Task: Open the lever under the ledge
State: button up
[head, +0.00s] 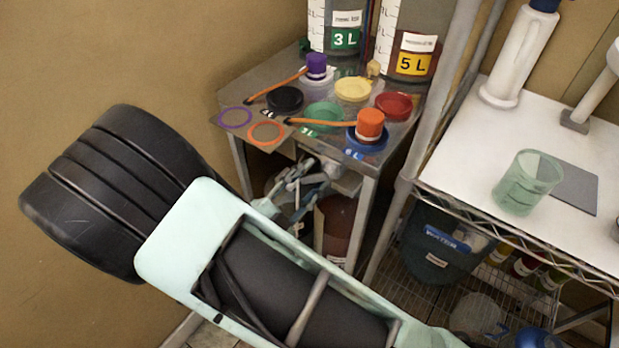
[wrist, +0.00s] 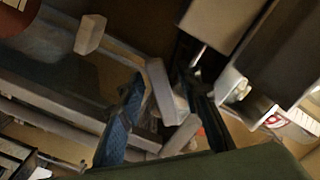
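In the wrist view, a pale grey lever-like bar (wrist: 160,92) stands between the two dark blue fingers of my gripper (wrist: 166,80). The fingers are apart, with a gap visible on either side of the bar, and I cannot tell whether either touches it. A second pale bar crosses near its lower end (wrist: 182,134). In the head view, my gripper (head: 298,182) is under the front edge of the steel table (head: 232,97), the ledge. The lever cannot be made out clearly there, as the gripper and table edge partly hide it.
A brown-filled vessel (head: 333,228) stands under the table close to my gripper. Table legs and a rack post (head: 425,110) are on the right. Coloured lids, an orange-capped piece (head: 370,123) and two measuring jars stand on top. A white shelf (head: 470,165) holds a green beaker (head: 527,182).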

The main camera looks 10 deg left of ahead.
grip_shut()
